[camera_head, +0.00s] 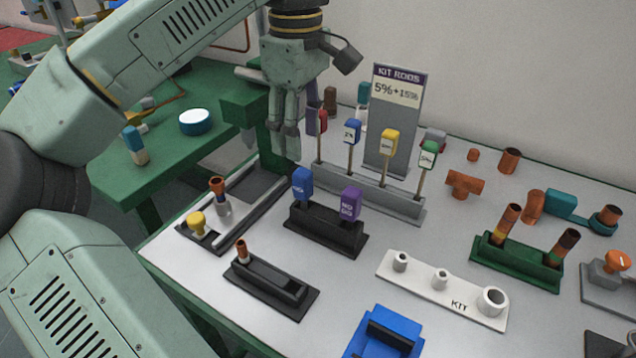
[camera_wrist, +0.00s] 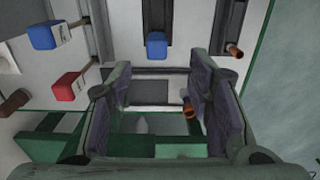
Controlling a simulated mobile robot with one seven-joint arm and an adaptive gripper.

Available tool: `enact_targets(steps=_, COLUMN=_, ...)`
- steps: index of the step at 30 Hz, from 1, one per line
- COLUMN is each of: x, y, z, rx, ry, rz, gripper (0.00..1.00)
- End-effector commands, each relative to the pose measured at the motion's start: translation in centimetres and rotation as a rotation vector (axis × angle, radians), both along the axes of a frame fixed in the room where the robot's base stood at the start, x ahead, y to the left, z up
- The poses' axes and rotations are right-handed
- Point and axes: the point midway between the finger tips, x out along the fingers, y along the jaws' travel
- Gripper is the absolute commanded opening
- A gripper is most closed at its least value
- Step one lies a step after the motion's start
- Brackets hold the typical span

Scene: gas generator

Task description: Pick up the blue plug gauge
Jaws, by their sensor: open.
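The blue plug gauge (camera_head: 302,184) stands upright in the left end of a black holder (camera_head: 326,232), beside the purple NO GO gauge (camera_head: 350,203). In the wrist view the blue gauge (camera_wrist: 156,46) is seen from above, beyond the gap between my fingers. My gripper (camera_head: 287,148) points down, open and empty, above and behind the blue gauge in the head view, near the left end of the rod rack. In the wrist view my gripper (camera_wrist: 160,95) has its two fingers spread apart, with nothing between them. The lower part of the blue gauge is hidden in the holder.
The grey rack (camera_head: 370,190) with several colored-topped rods and an upright sign (camera_head: 397,110) stands close beside my gripper. A black tray (camera_head: 235,215) and a black block with a copper piece (camera_head: 275,285) lie nearby. A white kit stand (camera_head: 440,290) is at front right.

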Motion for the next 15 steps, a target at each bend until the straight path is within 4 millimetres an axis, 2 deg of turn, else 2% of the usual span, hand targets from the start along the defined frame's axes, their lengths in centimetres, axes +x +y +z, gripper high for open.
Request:
enact_targets(steps=7, x=0.0, y=0.0, z=-3.9, rx=0.001, ry=0.003, rz=0.0, gripper=0.47)
enact_targets(steps=15, x=0.1, y=-0.1, z=-6.1, rx=-0.001, ry=0.003, rz=-0.001, gripper=0.47)
